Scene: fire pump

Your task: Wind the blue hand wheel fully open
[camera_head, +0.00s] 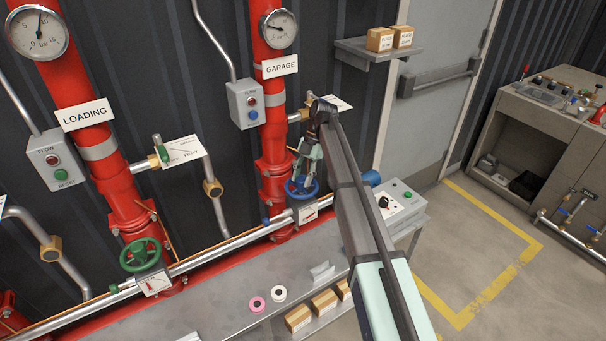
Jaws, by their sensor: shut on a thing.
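Exactly which part of the wheel lies between the fingers is too small to tell. A small white plate with a red mark (309,212) sits just below the wheel, and its reading is not legible. My arm comes in from the lower right and covers the area right of the wheel.
A grey control box (398,207) stands close right of my arm. The bench (222,300) below holds tape rolls. Open floor lies at right.

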